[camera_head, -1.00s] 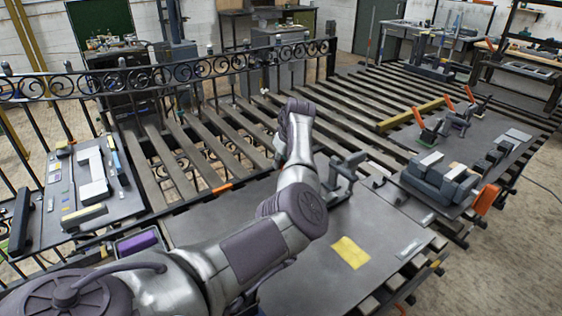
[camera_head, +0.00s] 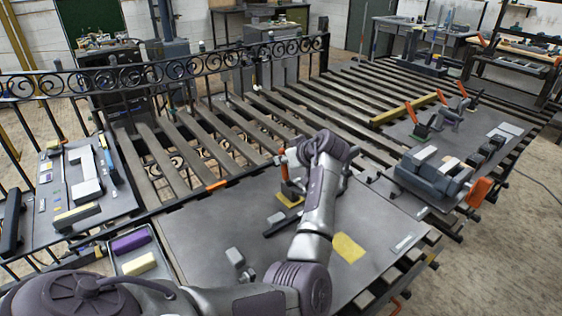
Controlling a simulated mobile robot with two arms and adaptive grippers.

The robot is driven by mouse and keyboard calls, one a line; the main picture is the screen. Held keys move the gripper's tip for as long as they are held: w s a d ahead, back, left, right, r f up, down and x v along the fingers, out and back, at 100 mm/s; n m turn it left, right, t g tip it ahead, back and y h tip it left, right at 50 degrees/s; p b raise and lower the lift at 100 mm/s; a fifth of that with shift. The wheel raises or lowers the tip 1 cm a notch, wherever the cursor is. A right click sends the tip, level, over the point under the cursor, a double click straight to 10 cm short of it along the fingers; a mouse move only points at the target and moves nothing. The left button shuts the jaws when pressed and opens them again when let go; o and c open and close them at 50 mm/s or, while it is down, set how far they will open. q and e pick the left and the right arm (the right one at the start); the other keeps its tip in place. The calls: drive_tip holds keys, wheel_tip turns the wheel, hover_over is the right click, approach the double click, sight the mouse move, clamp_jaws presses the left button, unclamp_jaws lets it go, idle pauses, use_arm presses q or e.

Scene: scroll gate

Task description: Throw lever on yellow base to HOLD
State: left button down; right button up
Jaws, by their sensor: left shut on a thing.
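The yellow base (camera_head: 289,200) lies on the dark table in the middle of the head view, with a dark lever mount standing on it. An orange lever handle (camera_head: 284,171) rises above the base, close to upright. My left gripper (camera_head: 287,159) is at the top of this handle and shut on it. My own wrist hides part of the lever and the mount behind it. Any HOLD marking is too small to read. My right gripper is out of view.
A flat yellow patch (camera_head: 348,247) lies on the table (camera_head: 205,235) to the right of my forearm. A small grey block (camera_head: 236,258) stands front left. A grey vise-like device (camera_head: 433,175) stands at right. A black scrolled gate (camera_head: 170,72) runs behind.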

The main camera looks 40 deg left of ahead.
use_arm(q)
drive_tip(key=shift+d+r+y+b, duration=0.1)
drive_tip(key=shift+d+y+b, duration=0.2)
drive_tip(key=shift+y, duration=0.1)
drive_tip(key=c, duration=1.1)
unclamp_jaws()
drive_tip(key=shift+s+d, duration=0.1)
drive_tip(key=v, duration=0.7)
drive_tip(key=shift+s+d+r, duration=0.1)
